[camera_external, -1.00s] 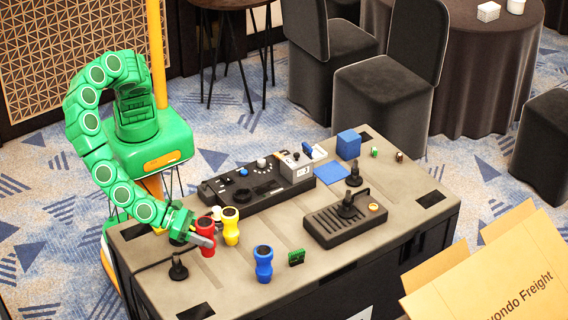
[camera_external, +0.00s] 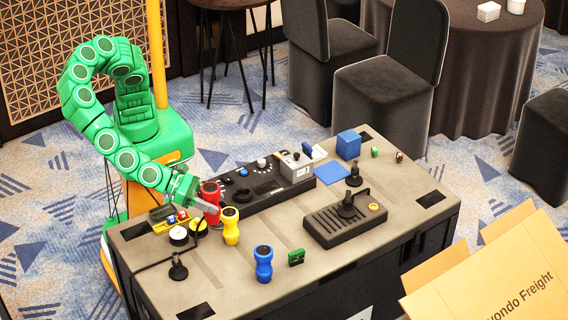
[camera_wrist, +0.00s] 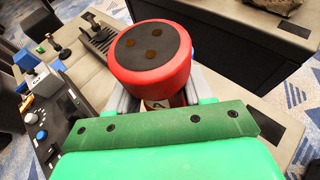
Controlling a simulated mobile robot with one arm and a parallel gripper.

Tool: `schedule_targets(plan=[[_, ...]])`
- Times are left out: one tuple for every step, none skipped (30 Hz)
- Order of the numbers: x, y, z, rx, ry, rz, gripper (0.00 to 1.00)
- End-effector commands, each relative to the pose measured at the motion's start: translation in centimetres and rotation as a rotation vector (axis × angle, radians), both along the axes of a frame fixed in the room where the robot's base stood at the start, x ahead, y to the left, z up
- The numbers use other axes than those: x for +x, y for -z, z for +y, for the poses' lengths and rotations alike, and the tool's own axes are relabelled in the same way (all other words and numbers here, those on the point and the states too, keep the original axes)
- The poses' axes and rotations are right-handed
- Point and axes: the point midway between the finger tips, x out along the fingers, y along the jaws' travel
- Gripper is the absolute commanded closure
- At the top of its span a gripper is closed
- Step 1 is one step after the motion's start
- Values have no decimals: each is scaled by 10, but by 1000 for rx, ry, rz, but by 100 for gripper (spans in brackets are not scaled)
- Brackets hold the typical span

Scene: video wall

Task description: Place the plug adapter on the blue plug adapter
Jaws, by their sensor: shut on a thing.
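A red plug adapter (camera_external: 210,192) with a dark top is held upright by my gripper (camera_external: 207,206), above the left part of the table. In the wrist view the red adapter (camera_wrist: 153,75) shows its dark, three-holed face between the grey fingers, with most of its body hidden below. A blue plug adapter (camera_external: 264,266) stands upright on the table, to the right of and nearer the camera than my gripper. A yellow plug adapter (camera_external: 231,230) stands between them, close to the red one.
A small green circuit board (camera_external: 296,257) is just right of the blue adapter. A black joystick (camera_external: 178,268) stands to its left. A long control panel (camera_external: 255,185) lies behind, and a grilled device (camera_external: 345,217) to the right. The tabletop in front of the blue adapter is clear.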

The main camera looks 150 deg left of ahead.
Motion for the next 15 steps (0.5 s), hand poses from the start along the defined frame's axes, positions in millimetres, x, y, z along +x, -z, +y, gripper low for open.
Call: schedule_targets(plan=[[1,-11,10,0,-2,-4,85],[2,-16,15,1,0,-4,85],[3,-23,21,1,3,-4,85],[4,-28,25,-1,5,-4,85],[5,-34,30,-1,7,-4,85],[5,-41,35,1,11,-4,85],[5,-45,40,1,12,-3,85],[5,-50,44,2,13,-4,85],[5,-55,49,4,16,-3,85],[5,-59,53,5,17,-2,85],[5,-63,56,5,18,-2,85],[5,-67,60,6,20,-2,85],[5,-70,62,6,22,-1,85],[5,-73,64,6,24,-1,85],[4,-76,67,7,26,0,85]])
